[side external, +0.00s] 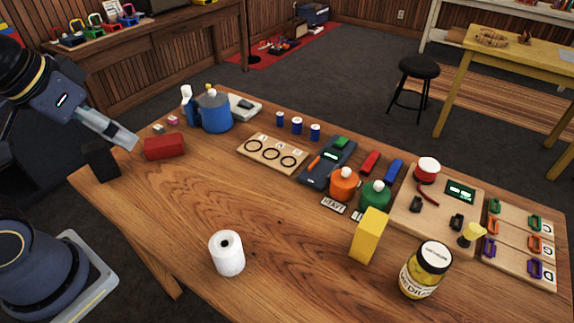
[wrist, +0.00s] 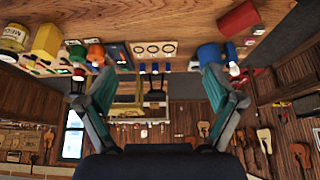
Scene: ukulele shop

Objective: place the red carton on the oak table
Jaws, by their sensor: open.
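The red carton (side external: 164,147) lies on its side at the left end of the oak table (side external: 190,205), seemingly resting on the wood. It also shows at the top right of the wrist view (wrist: 238,18). My gripper (side external: 118,150) is at the table's left end, just left of the carton and apart from it. In the wrist view my gripper (wrist: 157,82) has its two fingers spread wide with nothing between them. The carton is outside the fingers there.
A blue jug (side external: 215,111) and spray bottle stand behind the carton. A ring board (side external: 272,153) lies mid-table. Bare wood lies between the carton and roll.

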